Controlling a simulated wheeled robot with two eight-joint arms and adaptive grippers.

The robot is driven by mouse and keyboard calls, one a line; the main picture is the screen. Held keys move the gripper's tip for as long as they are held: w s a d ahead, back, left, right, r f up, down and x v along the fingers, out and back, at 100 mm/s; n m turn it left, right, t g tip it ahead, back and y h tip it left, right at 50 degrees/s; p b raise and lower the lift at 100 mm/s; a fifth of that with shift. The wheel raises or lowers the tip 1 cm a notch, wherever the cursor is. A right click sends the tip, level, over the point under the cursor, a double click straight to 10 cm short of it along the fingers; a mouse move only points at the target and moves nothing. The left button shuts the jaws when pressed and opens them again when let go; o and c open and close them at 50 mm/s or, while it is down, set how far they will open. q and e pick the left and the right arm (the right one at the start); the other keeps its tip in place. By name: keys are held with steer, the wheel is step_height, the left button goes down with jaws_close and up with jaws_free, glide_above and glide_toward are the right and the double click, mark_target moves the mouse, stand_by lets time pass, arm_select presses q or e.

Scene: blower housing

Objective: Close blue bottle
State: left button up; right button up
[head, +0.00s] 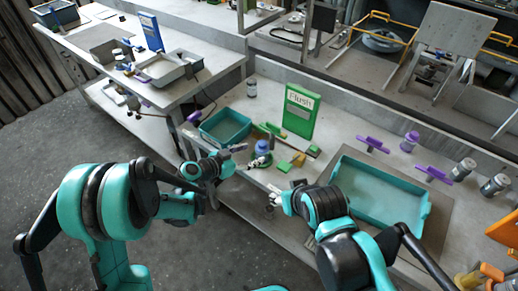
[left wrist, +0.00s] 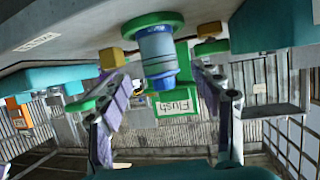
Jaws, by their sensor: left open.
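The blue bottle (head: 262,148) stands upright on the workbench beside a green sign. In the left wrist view, which shows the scene upside down, the blue bottle (left wrist: 158,55) has a grey-blue body, a bright blue end and a green round base (left wrist: 152,22). My left gripper (head: 238,158) is just left of the bottle in the head view. In the left wrist view its fingers (left wrist: 163,82) are spread, one to each side of the bottle, with gaps. My right gripper (head: 275,196) is near the bench's front edge; its jaws are too small to judge.
A teal bin (head: 225,127) stands left of the bottle, and the green Flush sign (head: 299,111) behind it. Yellow and green pieces (head: 284,166) lie close to its right. A large teal tray (head: 378,192) and purple-handled items (head: 372,144) are further right.

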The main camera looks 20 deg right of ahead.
arm_select(q)
steer(key=p+v, duration=0.1)
steer(key=v, duration=0.4)
steer(key=shift+s+a+r, duration=0.1)
steer(key=shift+s+a, duration=0.1)
steer(key=shift+a, duration=0.05)
steer(key=shift+a+r, duration=0.1)
steer(key=s+a+r+n+y, duration=0.3)
steer(key=s+a+n+y, duration=0.3)
steer(key=s+a, duration=0.4)
steer(key=s+a+r+n+y, duration=0.4)
steer(key=s+a, duration=0.6)
steer(key=a, duration=0.5)
steer(key=shift+s+a+r+n+t+y, duration=0.15)
steer(key=shift+s+a+n+t+y, duration=0.2)
steer(key=shift+n+y, duration=0.75)
